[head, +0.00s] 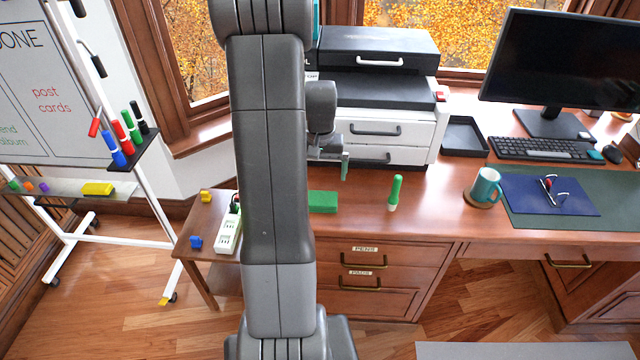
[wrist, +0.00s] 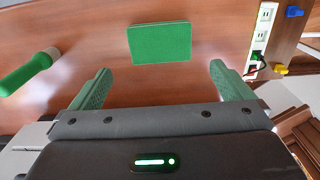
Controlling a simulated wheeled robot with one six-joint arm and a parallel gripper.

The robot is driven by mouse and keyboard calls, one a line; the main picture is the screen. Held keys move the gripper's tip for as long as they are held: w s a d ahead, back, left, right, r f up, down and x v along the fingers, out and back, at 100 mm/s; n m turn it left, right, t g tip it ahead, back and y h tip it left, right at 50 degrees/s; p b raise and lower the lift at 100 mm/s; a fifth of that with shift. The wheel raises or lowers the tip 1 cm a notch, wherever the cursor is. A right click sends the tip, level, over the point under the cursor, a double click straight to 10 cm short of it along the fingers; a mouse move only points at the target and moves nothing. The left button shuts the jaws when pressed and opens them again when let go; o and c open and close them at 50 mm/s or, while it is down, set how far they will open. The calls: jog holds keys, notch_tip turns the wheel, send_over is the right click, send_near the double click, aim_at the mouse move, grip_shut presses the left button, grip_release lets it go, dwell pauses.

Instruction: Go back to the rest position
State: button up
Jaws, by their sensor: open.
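My gripper (wrist: 160,92) is open and empty in the wrist view, its two green fingers spread apart above the desk. A flat green block (wrist: 160,43) lies on the desk beyond the fingertips, apart from them. In the head view my gripper (head: 343,166) shows to the right of my arm, in front of the printer, and its far part is hidden by the arm. The green block (head: 322,202) also shows there, lying on the desk below the gripper.
A printer (head: 385,100) stands behind my gripper. A mug (head: 485,186), keyboard (head: 543,149) and monitor (head: 560,60) are to the right. A side table (head: 205,219) holds a white power strip (head: 228,235). A whiteboard (head: 60,90) stands at left. Bare desk lies between marker and mug.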

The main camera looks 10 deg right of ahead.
aim_at(320, 198)
jog(key=shift+r, duration=1)
jog(key=shift+f, duration=0.1)
notch_tip(320, 198, down, 12)
jog(key=shift+f, duration=0.1)
jog(key=shift+r, duration=1.1)
